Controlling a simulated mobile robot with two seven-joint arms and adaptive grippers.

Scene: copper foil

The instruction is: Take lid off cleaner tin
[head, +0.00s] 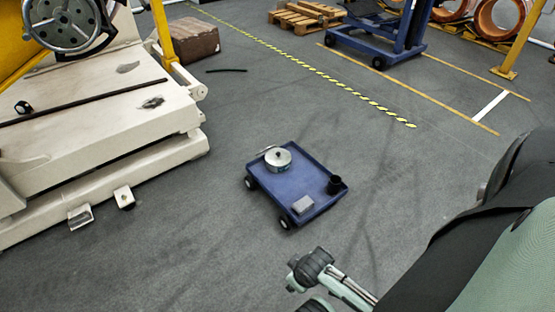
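A round silver-grey tin (278,160) stands at the back left of a small blue cart (290,190) on the floor ahead. Its top is a pale disc with a small dark knob or mark in the middle, and it looks closed. A thin light-coloured item (266,150) lies beside or against the tin; I cannot tell which. Parts of my own body and arm show at the lower right, away from the cart. I cannot make out the fingers of either gripper.
A black cup-like item (335,185) and a grey block (303,204) are also on the cart. A large cream machine (100,120) stands at left, with two small metal pieces (80,216) (124,197) beside it. The floor around the cart is mostly clear.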

